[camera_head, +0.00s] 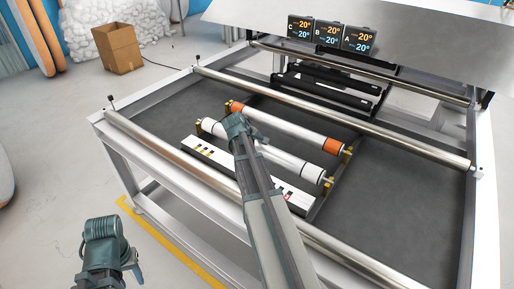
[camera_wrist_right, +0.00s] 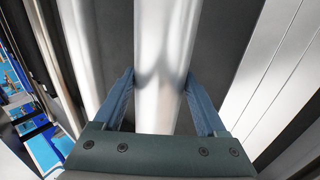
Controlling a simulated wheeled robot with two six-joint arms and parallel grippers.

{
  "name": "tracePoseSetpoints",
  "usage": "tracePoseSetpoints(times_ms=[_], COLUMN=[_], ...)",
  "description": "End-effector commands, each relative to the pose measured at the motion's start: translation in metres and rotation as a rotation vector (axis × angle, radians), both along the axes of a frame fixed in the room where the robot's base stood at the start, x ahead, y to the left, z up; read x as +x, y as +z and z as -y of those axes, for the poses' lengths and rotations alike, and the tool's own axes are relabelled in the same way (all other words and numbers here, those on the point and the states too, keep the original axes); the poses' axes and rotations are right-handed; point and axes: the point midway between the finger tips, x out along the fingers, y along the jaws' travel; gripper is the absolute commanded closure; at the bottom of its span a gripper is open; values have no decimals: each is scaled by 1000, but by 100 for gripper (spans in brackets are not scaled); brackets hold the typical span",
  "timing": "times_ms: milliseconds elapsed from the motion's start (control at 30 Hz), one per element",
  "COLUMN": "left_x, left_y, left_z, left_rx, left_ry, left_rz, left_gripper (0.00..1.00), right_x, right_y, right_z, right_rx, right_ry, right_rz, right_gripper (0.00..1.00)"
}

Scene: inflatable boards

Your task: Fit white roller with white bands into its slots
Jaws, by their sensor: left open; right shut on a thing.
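The white roller with white bands (camera_head: 290,161) lies lengthwise over the front of the table, behind the white panel strip. Brass-coloured holders show at its left end (camera_head: 199,127) and right end (camera_head: 326,186); I cannot tell whether its ends are seated in them. My right gripper (camera_wrist_right: 160,84) is shut around the roller, a finger on each side of it in the right wrist view (camera_wrist_right: 162,40). In the head view its arm and wrist hide part of the roller. My left gripper (camera_head: 137,272) is open and empty, low at the left, off the table.
A white roller with orange bands (camera_head: 290,127) lies just behind, parallel. Silver rails (camera_head: 330,116) cross the table. Dark rollers (camera_head: 325,90) and temperature displays (camera_head: 332,35) stand at the back. The dark bed at right (camera_head: 400,200) is clear. A cardboard box (camera_head: 117,48) stands on the floor.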

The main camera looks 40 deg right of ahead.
Motion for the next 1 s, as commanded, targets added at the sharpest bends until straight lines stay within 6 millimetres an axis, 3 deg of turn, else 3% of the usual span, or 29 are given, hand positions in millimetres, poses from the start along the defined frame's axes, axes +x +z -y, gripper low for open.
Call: tracePoseSetpoints(times_ms=[800, 833, 967, 1000], left_x=[0, 0, 0, 0], left_y=[-19, -18, -17, -17], left_z=[0, 0, 0, 0], left_rx=[0, 0, 0, 0], left_ry=[0, 0, 0, 0], left_rz=[0, 0, 0, 0], left_gripper=[54, 54, 54, 54], right_x=[0, 0, 0, 0], right_y=[-18, -18, -17, -17], right_z=[0, 0, 0, 0], right_rx=[-2, -2, -1, -1], right_ry=[0, 0, 0, 0], right_rz=[1, 1, 0, 0], right_gripper=[100, 24, 1, 0])
